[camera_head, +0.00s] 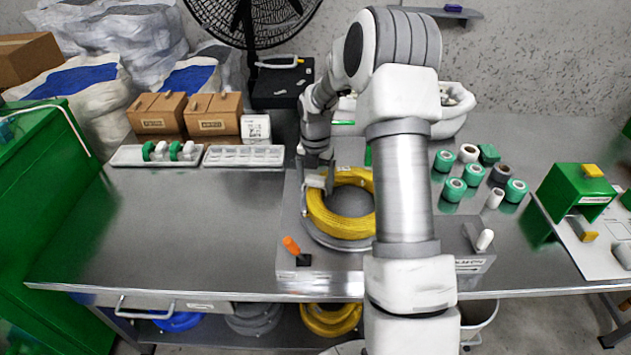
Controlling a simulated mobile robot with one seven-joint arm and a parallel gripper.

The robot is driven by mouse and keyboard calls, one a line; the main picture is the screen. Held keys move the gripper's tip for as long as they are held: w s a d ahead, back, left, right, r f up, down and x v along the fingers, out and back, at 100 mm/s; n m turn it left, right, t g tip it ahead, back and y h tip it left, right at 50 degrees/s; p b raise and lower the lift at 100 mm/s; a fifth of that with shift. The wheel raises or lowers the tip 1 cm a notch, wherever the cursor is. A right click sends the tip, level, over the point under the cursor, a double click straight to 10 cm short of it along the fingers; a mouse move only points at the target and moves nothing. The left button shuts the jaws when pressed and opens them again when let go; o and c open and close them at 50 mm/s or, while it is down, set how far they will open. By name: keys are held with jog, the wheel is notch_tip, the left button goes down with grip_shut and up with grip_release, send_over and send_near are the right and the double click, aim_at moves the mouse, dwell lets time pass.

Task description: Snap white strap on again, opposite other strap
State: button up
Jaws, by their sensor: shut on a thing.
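A coil of yellow cable (338,222) lies on a round grey plate on the low metal fixture in the middle of the bench. My gripper (326,184) points down at the coil's upper left edge and is shut on a small white piece, which looks like the white strap (315,181). The strap is at the coil's rim; I cannot tell whether it is around the cable or only touching it. My arm covers the coil's right side, and no other strap can be made out.
An orange-handled lever (291,245) stands at the fixture's front left. Green and white rolls (473,175) stand to the right, near a green press (577,195). White trays (243,156) and cardboard boxes (213,115) are at the back left. The left bench top is clear.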

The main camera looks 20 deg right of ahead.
aim_at(315, 177)
jog(key=shift+f, duration=0.1)
dwell(0.4)
jog(key=o, duration=1.2)
jog(key=shift+c, duration=0.2)
jog(key=shift+r+p, duration=2.85)
jog(key=shift+r, duration=0.7)
